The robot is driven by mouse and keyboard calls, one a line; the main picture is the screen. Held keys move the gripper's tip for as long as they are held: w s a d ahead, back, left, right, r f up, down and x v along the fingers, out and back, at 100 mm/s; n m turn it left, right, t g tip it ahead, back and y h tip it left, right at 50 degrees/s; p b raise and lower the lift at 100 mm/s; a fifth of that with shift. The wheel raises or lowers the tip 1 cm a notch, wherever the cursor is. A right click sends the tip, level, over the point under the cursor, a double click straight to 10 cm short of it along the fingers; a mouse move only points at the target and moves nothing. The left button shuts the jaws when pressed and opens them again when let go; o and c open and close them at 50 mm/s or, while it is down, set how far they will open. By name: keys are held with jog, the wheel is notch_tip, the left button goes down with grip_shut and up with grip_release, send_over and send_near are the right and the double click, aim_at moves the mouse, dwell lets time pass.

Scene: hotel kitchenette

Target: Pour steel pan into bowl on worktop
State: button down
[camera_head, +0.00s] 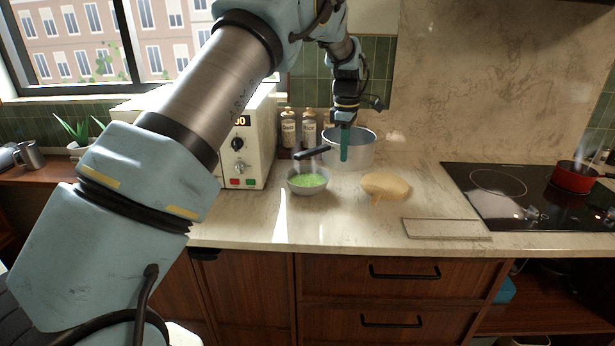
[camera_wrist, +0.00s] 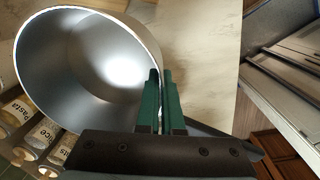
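The steel pan (camera_head: 366,150) stands upright at the back of the worktop (camera_head: 340,222), with its black handle (camera_head: 312,153) pointing left. In the wrist view the steel pan (camera_wrist: 75,60) fills the upper left, and its visible inside looks empty. My gripper (camera_head: 345,143) is at the handle side of the pan. The grey bowl (camera_head: 309,190) stands front left of the pan and holds steaming green food (camera_head: 308,180). I cannot tell whether the pan touches the worktop.
A white oven (camera_head: 250,150) stands left of the bowl, with labelled jars (camera_head: 309,130) behind. A tan rounded item (camera_head: 385,186) lies right of the bowl. A flat board (camera_head: 445,228) lies near the front edge. A steaming red pot (camera_head: 573,177) is on the black hob (camera_head: 490,205).

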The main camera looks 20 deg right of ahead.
jog(key=shift+r, duration=0.3)
jog(key=shift+r, duration=1.9)
jog(key=shift+f, duration=0.1)
